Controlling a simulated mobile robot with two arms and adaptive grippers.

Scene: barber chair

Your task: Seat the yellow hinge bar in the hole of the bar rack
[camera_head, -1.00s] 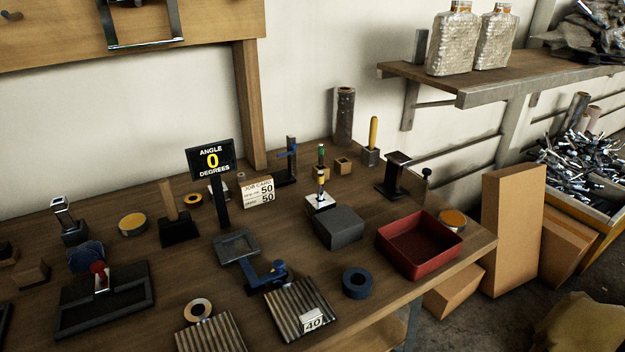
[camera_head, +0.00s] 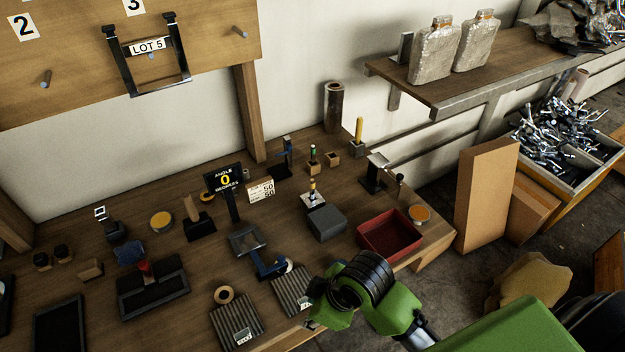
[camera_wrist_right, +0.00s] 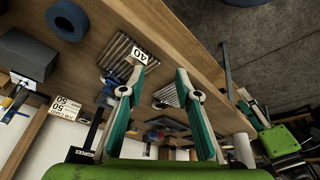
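A yellow bar (camera_head: 359,130) stands upright in a small dark block (camera_head: 357,149) at the back right of the bench. Beside it are a small wooden block (camera_head: 333,159) with a dark opening and another block holding a green-topped piece (camera_head: 313,156). I cannot tell which of these is the bar rack. In the right wrist view my right gripper (camera_wrist_right: 158,76) is open and empty, over the bench's front edge. In the head view its fingers are mostly hidden behind my green arm. What looks like my left gripper (camera_wrist_right: 250,108) shows at the wrist view's right; its opening is unclear.
A red tray (camera_head: 390,236) and dark grey block (camera_head: 326,224) lie between my right arm and the yellow bar. A shelf (camera_head: 440,90) overhangs at the right.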

